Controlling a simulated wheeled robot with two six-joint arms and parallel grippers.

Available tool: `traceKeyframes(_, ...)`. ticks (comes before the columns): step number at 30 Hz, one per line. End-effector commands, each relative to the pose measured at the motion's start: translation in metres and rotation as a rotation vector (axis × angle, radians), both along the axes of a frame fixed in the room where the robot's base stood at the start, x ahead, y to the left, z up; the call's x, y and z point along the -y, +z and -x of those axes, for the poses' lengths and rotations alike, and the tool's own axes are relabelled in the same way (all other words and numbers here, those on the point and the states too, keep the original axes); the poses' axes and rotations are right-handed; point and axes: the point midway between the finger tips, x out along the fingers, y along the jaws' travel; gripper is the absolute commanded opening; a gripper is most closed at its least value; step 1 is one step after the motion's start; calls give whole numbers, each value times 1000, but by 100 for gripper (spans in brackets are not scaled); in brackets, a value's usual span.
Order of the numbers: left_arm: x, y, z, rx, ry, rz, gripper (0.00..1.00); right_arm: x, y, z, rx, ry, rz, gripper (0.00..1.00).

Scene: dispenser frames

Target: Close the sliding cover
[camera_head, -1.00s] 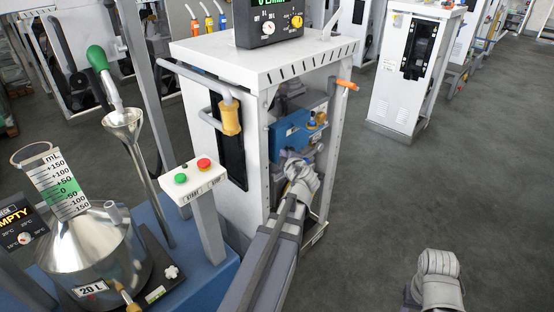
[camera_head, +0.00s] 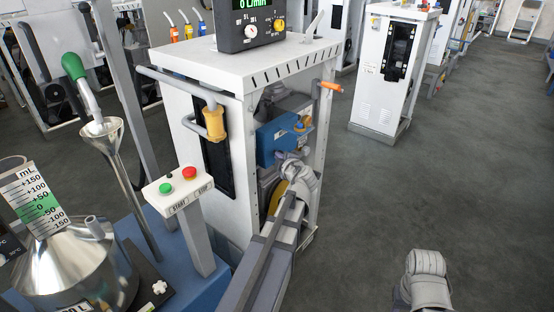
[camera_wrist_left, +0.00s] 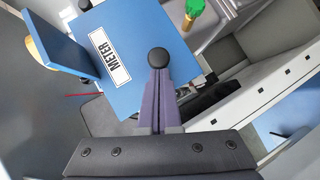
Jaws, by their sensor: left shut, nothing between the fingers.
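The dispenser cabinet (camera_head: 205,150) stands ahead with its front side open. Inside is a blue meter box (camera_head: 272,143), which the left wrist view shows labelled METER (camera_wrist_left: 110,55) with a blue plate (camera_wrist_left: 57,45) beside it at the left. I cannot tell for sure which part is the sliding cover. My left arm reaches into the opening. My left gripper (camera_wrist_left: 158,80) is shut and empty, pointing toward the meter box. A black round knob (camera_wrist_left: 158,57) shows at its fingertips; I cannot tell whether they touch. The right gripper is not in view.
An orange handle (camera_head: 331,87) sticks out from the cabinet's right post. A START/STOP post (camera_head: 178,187), a steel funnel (camera_head: 108,150) and a metal vessel (camera_head: 75,265) stand to the left. Another white cabinet (camera_head: 385,70) stands behind at right.

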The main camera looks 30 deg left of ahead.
Motion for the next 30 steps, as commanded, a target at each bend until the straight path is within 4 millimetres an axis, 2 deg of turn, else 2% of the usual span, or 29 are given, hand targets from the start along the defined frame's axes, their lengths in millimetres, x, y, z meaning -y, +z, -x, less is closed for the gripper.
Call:
traceKeyframes(1, 1, 0, -13, 1, -4, -1, 0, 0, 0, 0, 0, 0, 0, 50)
traceKeyframes(12, 10, 0, -104, 1, -5, 0, 0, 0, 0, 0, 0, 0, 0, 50)
traceKeyframes(18, 15, 0, -147, 2, -4, 1, 0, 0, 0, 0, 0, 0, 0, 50)
traceKeyframes(24, 18, 0, -176, 1, -3, 1, 0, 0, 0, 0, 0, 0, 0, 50)
traceKeyframes(30, 20, 0, -191, 1, -3, 1, 0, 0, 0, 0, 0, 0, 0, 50)
